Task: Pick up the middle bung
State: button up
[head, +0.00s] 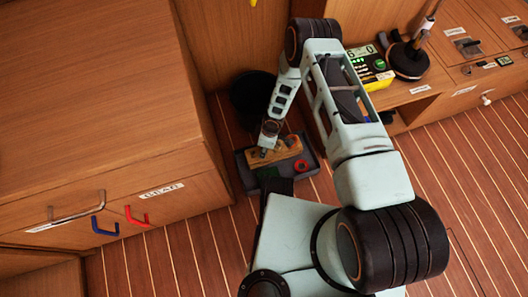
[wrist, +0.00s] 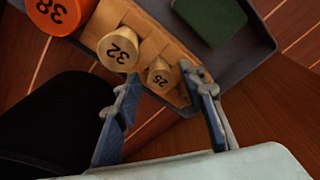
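A wooden rack (wrist: 148,40) lies in a grey tray (wrist: 262,48). In the wrist view it carries a pale bung marked 32 (wrist: 118,48) and a smaller pale bung marked 25 (wrist: 160,74). A larger orange bung marked 38 (wrist: 55,12) is at the upper left, cut by the frame edge. My gripper (wrist: 163,82) is open, its fingertips on either side of the 25 bung; contact cannot be told. The 32 bung is just beyond the left finger. In the head view my gripper (head: 265,148) is over the rack (head: 285,151), hiding the smaller bungs.
A green block (wrist: 212,20) lies in the tray. A dark round container (head: 250,95) stands behind the tray. A wooden cabinet (head: 100,110) rises close on the left. A shelf unit (head: 420,95) stands to the right.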

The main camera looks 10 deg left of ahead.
jog(key=c, duration=0.7)
jog(key=shift+r, duration=0.1)
notch_tip(320, 180, up, 10)
jog(key=p, duration=0.4)
